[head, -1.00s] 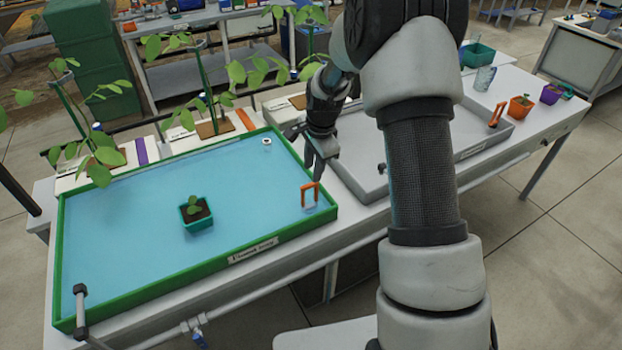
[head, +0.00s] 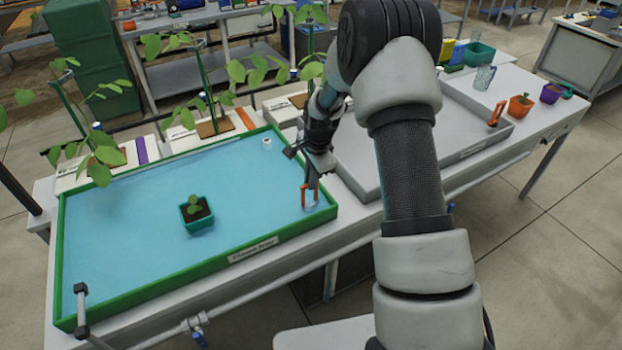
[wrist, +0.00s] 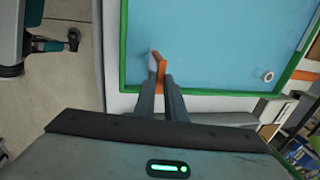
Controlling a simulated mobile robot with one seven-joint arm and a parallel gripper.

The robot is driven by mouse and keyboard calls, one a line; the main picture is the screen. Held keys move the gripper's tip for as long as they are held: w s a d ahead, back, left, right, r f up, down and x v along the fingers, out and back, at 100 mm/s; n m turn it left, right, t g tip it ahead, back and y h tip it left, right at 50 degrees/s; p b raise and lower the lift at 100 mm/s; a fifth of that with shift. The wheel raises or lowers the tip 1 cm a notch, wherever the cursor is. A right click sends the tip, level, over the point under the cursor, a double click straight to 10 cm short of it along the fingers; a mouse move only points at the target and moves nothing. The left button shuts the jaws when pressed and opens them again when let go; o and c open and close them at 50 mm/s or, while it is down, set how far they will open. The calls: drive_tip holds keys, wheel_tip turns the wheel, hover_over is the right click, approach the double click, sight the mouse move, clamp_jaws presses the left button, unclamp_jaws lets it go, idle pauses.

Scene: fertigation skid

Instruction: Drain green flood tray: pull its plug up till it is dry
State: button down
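The green-rimmed flood tray (head: 190,160) holds blue water over its whole floor. The plug's orange loop handle (head: 304,195) stands upright in the tray's near right corner, its foot in the water. It also shows in the wrist view (wrist: 160,66). My gripper (head: 311,187) points down at the handle. In the wrist view my two fingers (wrist: 161,84) lie on either side of the orange handle with a narrow gap between them. I cannot tell whether they press on it. The plug's lower part is hard to make out.
A teal potted seedling (head: 197,213) stands in the water. A small white round fitting (head: 267,142) is near the far right. The grey tray (head: 365,160) with another orange handle (head: 496,114) lies to the right. Tall plants (head: 208,110) stand behind the green tray.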

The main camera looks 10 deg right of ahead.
drive_tip(key=shift+r, duration=0.1)
drive_tip(key=shift+w+r+p, duration=0.1)
drive_tip(key=shift+r+p, duration=0.35)
drive_tip(key=shift+r, duration=1.2)
drive_tip(key=c, duration=1.8)
unclamp_jaws()
drive_tip(key=s+r, duration=0.1)
drive_tip(key=r, duration=0.4)
drive_tip(key=s+r, duration=0.1)
drive_tip(key=r, duration=0.5)
drive_tip(key=s+d+r, duration=0.1)
drive_tip(key=r, duration=0.5)
drive_tip(key=shift+s+r+b, duration=0.1)
drive_tip(key=shift+s+b, duration=0.1)
drive_tip(key=shift+b, duration=0.15)
